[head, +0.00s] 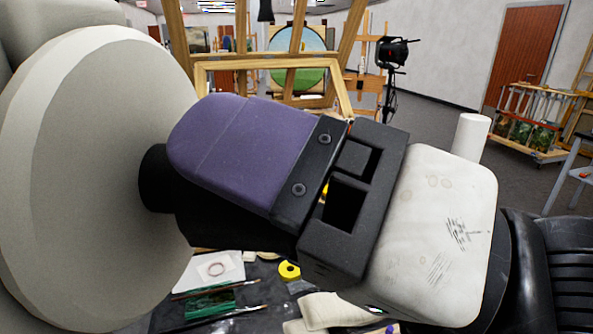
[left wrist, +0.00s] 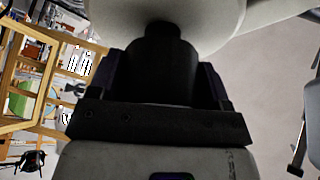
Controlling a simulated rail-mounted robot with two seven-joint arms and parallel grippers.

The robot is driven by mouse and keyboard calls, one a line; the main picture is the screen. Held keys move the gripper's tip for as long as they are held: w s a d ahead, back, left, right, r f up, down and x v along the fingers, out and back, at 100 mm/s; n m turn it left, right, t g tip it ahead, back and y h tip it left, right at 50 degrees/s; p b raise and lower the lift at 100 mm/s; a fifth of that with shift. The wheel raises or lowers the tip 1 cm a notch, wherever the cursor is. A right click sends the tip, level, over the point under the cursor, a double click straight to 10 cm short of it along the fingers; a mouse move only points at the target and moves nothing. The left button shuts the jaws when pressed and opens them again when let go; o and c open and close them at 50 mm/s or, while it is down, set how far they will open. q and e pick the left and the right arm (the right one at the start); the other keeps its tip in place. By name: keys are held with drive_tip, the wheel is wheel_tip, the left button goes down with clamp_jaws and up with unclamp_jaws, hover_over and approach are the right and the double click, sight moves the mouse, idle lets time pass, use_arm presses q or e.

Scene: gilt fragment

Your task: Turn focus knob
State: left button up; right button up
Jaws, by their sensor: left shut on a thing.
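The focus knob (head: 155,178) is a black cylinder that sticks out of a large off-white round housing (head: 80,185) on the left of the head view. My left gripper (head: 188,185), with a white and black body and purple finger pads, is shut around the knob. The near pad hides most of the knob and the other finger in the head view. In the left wrist view, the dark knob (left wrist: 160,70) sits between the two fingers, under the pale housing (left wrist: 170,15). My right gripper does not show.
Below lies a dark worktop with a white card (head: 215,268), brushes (head: 225,313) and a yellow ring-shaped roll (head: 289,271). Wooden easels (head: 290,62) stand behind. A black lamp on a stand (head: 392,52) and a canvas rack (head: 535,125) are farther right.

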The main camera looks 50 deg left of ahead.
use_arm(q)
drive_tip(key=o, duration=0.9)
drive_tip(key=p+v, duration=0.1)
drive_tip(key=v, duration=1.2)
drive_tip(key=shift+w+d+f, duration=0.15)
drive_tip(key=shift+w+d, duration=0.05)
drive_tip(key=shift+d, duration=0.1)
idle(1.2)
